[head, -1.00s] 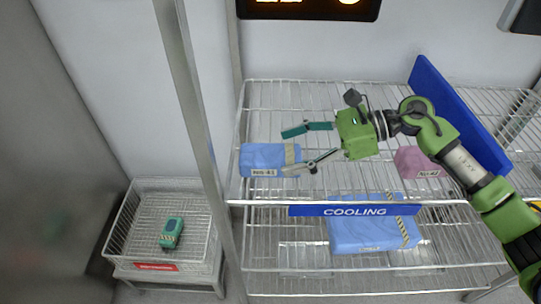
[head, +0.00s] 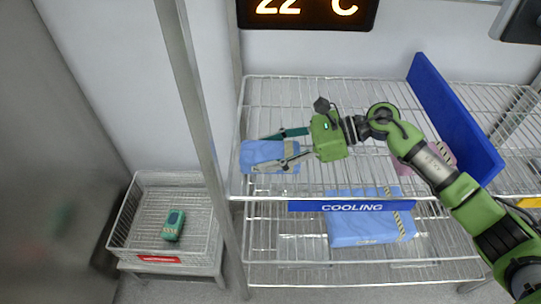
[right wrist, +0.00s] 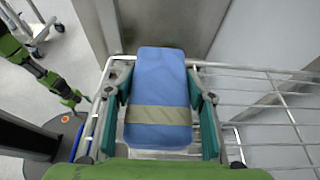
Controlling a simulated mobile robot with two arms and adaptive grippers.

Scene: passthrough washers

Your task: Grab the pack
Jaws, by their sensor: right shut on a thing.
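The blue pack (head: 257,152) with a beige band lies at the left end of the upper wire shelf (head: 300,105). My right gripper (head: 268,153) reaches it from the right, with one teal finger along its far side and one along its near side. In the right wrist view, the pack (right wrist: 158,80) sits between both fingers, which are shut on its sides. The pack still appears to be at shelf level. A green arm, apparently my left one, shows at the left of the right wrist view; its finger state is unclear.
A larger blue pack (head: 362,228) lies on the lower shelf behind the COOLING sign (head: 350,206). A pink pack (head: 440,155) sits right, partly behind my arm. A blue divider (head: 455,115) stands beyond it. A wire basket (head: 140,205) holding a teal device (head: 173,225) stands lower left.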

